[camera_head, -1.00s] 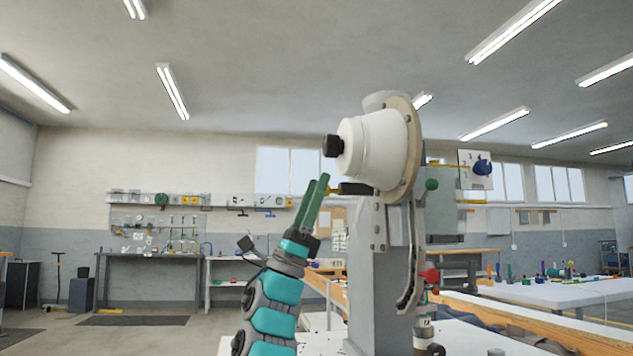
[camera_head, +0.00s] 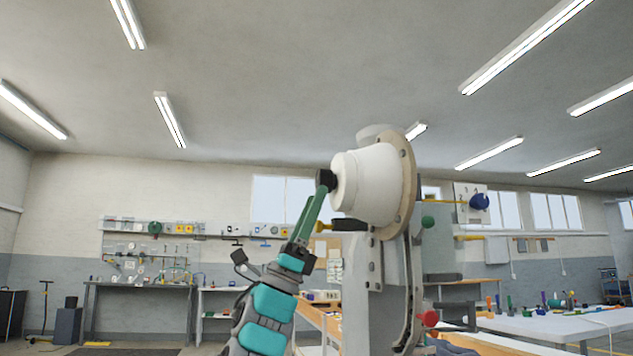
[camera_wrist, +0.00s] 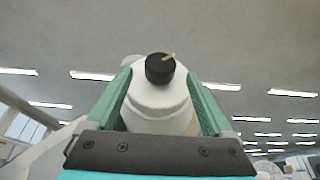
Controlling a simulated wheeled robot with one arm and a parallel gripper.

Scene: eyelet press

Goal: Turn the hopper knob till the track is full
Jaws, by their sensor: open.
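The hopper is a white stepped drum (camera_head: 372,183) on the upper part of the grey press (camera_head: 375,290). Its black knob (camera_head: 325,180) sticks out on the drum's left side. In the wrist view the knob (camera_wrist: 159,69) has a pale pointer mark toward the upper right, with the white drum (camera_wrist: 160,105) behind it. My gripper (camera_head: 322,186) is open, its green fingers reaching up to the knob from below left. In the wrist view the fingers (camera_wrist: 160,85) stand apart on either side of the knob, with gaps. The curved track (camera_head: 410,295) runs down the press; its fill cannot be made out.
A green ball knob (camera_head: 428,222) and a red knob (camera_head: 430,318) sit on the press's right side.

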